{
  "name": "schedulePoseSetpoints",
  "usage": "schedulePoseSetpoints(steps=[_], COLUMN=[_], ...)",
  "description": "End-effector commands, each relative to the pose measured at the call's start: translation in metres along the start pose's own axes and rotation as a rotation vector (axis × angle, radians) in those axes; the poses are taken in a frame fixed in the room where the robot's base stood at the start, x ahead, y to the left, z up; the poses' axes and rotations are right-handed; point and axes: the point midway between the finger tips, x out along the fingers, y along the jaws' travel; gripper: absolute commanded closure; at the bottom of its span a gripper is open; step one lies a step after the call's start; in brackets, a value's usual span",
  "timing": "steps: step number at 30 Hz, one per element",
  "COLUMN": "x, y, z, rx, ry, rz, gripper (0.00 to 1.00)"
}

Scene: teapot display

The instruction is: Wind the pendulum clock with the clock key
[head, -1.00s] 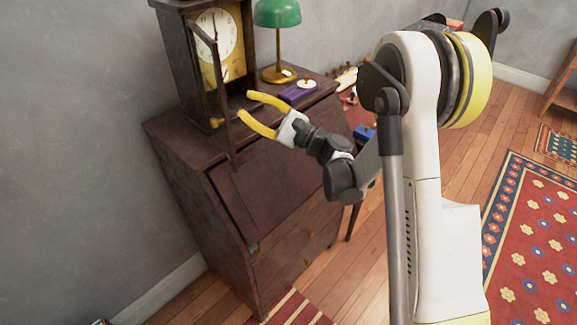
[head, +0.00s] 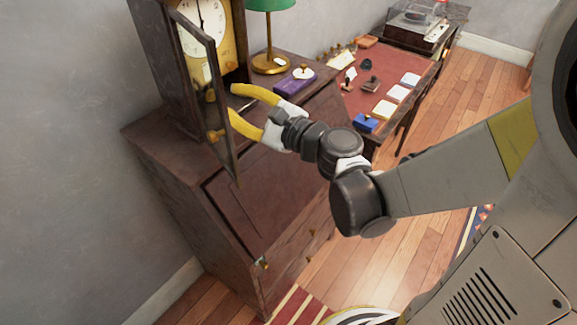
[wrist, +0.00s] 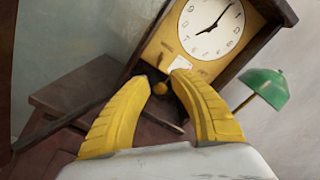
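The pendulum clock (head: 228,50) stands on a dark wooden desk (head: 150,140), with its white dial showing and its glazed door (head: 222,125) swung open toward me. It also shows in the wrist view (wrist: 240,62), with a small round brass piece, perhaps the pendulum bob (wrist: 160,88), below the dial. My gripper (head: 233,103) is open in front of the clock's lower part, its yellow fingers near the door's edge. I cannot make out the clock key for certain; a small brass piece (head: 215,134) shows behind the door.
A green lamp (head: 270,62) and a purple box (head: 295,80) with a small knobbed item on top stand right of the clock. A red-topped table (head: 400,70) behind holds cards, stamps and a blue box (head: 366,123). Wooden floor is open at the right.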

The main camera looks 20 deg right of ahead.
Motion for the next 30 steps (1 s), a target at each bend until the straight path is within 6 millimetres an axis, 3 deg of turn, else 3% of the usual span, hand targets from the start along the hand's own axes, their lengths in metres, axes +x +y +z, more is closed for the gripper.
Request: schedulePoseSetpoints(steps=[16,21,30], x=[0.116,0.113,0.042], y=[0.001,-0.002,-0.004], z=[0.001,0.001,0.001], rx=[0.000,-0.283,-0.270], ry=[-0.005,-0.003,0.000], rz=[0.003,0.001,-0.002], gripper=[0.73,0.73,0.73])
